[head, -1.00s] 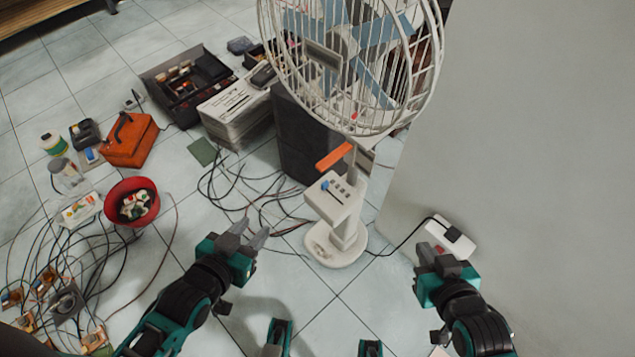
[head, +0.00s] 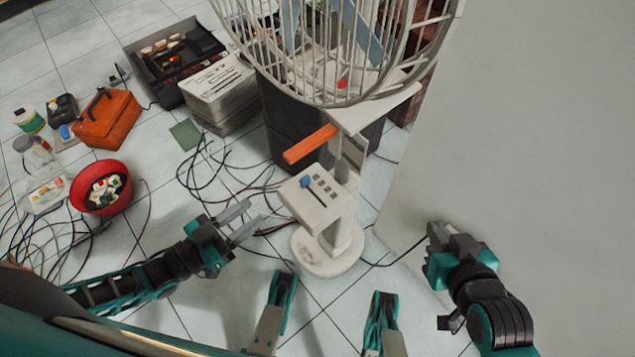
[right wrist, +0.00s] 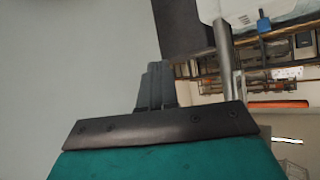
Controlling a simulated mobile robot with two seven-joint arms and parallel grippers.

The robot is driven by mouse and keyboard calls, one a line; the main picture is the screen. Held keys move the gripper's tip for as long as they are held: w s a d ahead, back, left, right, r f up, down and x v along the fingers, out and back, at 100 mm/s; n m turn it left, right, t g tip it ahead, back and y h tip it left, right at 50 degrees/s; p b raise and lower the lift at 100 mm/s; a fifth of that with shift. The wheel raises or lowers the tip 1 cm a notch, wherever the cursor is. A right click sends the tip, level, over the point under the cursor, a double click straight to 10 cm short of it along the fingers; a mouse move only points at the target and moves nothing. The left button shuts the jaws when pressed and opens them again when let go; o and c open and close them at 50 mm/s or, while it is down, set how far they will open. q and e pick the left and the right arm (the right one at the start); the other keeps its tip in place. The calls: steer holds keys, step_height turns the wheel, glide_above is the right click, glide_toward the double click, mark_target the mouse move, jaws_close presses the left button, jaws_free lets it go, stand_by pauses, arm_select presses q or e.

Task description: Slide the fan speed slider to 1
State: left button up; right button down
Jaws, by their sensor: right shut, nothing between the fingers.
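The white fan (head: 335,230) stands on the tiled floor in the middle of the head view, and its caged head is cut off at the top. Its sloping control panel (head: 322,199) carries a blue slider knob (head: 306,181) at the far-left end of a dark slot, beside a row of small marks too small to read. My left gripper (head: 248,222) is open and empty, left of the panel and lower. My right gripper (head: 436,234) is shut and empty, right of the fan by the grey wall. Its closed fingers also show in the right wrist view (right wrist: 155,85).
An orange bar (head: 309,144) juts out above the panel. Loose cables (head: 225,170), a red bowl (head: 101,187) and an orange toolbox (head: 106,119) lie to the left. The grey wall (head: 530,130) bounds the right.

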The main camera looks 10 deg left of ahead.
mark_target(301, 183)
arm_select(q)
steer(key=b+x, duration=0.1)
steer(key=x, duration=0.3)
steer(key=f+b+x, duration=0.1)
steer(key=x, duration=0.4)
steer(key=b+x, duration=0.1)
steer(key=x, duration=0.3)
steer(key=shift+w+d+f, duration=0.1)
steer(key=shift+d+f, duration=0.05)
steer(key=shift+f, duration=0.05)
jaws_close()
steer(key=shift+r, duration=0.15)
stand_by(0.9)
